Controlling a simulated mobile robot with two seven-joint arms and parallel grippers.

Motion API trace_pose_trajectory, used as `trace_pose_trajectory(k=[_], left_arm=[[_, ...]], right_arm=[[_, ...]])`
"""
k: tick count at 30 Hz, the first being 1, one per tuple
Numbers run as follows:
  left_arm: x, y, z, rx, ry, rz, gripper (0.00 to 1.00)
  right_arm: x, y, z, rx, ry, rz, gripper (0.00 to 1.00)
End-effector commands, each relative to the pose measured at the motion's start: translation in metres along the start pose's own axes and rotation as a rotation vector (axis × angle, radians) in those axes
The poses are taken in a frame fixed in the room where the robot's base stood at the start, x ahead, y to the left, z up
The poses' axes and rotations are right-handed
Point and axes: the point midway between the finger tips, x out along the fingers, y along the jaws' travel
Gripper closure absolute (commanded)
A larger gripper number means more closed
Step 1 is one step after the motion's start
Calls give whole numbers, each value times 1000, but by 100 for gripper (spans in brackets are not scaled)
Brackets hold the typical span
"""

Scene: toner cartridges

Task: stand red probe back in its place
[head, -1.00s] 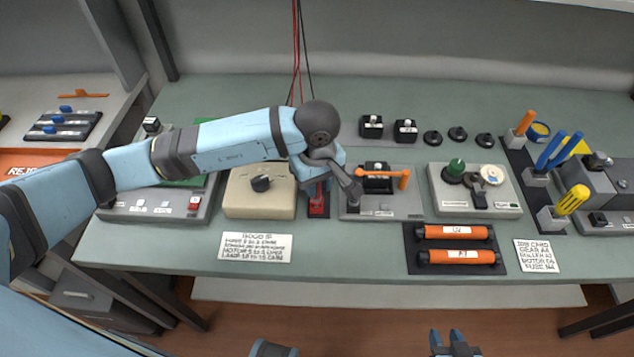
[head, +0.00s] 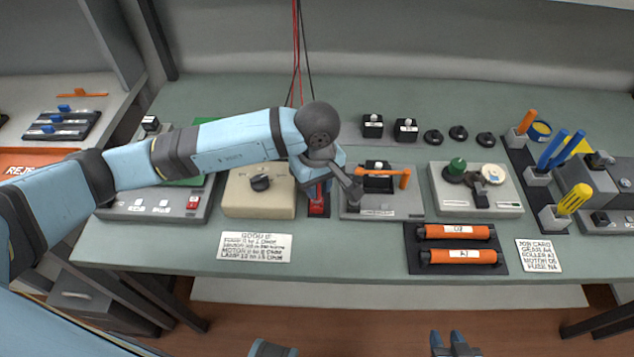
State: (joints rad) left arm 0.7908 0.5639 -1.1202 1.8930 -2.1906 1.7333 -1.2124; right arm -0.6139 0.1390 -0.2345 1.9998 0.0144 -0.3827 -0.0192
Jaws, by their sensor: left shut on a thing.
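My left arm reaches across the bench, and its gripper (head: 320,178) points down over a small dark pad with a red piece (head: 317,206) on it. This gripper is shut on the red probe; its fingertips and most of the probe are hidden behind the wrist. I cannot tell whether the visible red piece is the probe or its stand, nor whether the probe is seated. A red lead (head: 293,80) hangs from above and passes behind the arm. My right gripper (head: 445,343) is open and empty at the bottom edge, in front of the bench.
A beige box with a black knob (head: 258,205) stands left of the pad. A grey fixture with an orange handle (head: 400,205) stands close on the right. Two orange rollers (head: 455,232) lie on a dark mat. A white card (head: 255,247) lies in front.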

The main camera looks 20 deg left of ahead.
Motion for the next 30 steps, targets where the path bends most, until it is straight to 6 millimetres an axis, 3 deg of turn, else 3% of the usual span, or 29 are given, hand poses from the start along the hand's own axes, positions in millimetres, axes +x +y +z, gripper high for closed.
trace_pose_trajectory(k=[20,21,24,30], left_arm=[[9,0,0,0,0,0,100],[9,0,0,0,0,0,70],[10,0,0,0,0,0,48],[10,0,0,0,0,0,48]], right_arm=[[7,0,12,1,-8,-1,64],[7,0,12,1,-8,-1,64],[7,0,12,1,-8,-1,64],[7,-1,12,1,-8,-1,64]])
